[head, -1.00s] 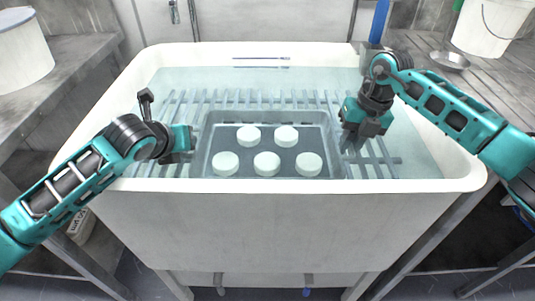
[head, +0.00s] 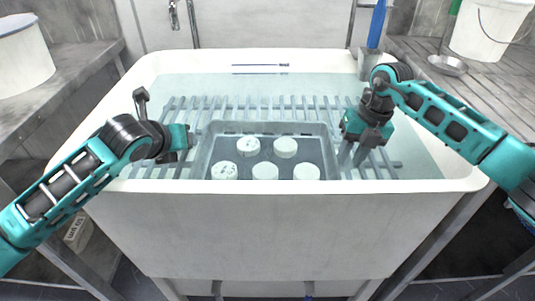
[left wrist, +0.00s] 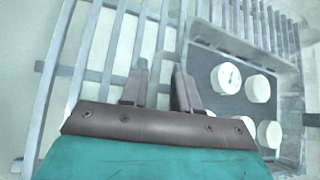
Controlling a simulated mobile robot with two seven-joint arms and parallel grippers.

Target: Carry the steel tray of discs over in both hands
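The steel tray (head: 270,127) sits on the bar rack in the water-filled tub, with several round white discs (head: 285,147) inside. Dark marks show on some left-hand discs. My left gripper (head: 186,155) is at the tray's left side. In the left wrist view its two fingers (left wrist: 160,88) stand apart with bars visible between them, and the tray wall (left wrist: 225,42) lies just right of the right finger. My right gripper (head: 354,154) points down beside the tray's right wall, its fingers apart. I cannot tell whether either gripper touches the tray.
The white tub's (head: 280,225) rim surrounds the rack (head: 240,102). A thin blue rod (head: 260,65) lies at the back. A metal bowl (head: 448,65) and a white bucket (head: 487,28) stand on the right bench, and a white container (head: 22,55) on the left one.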

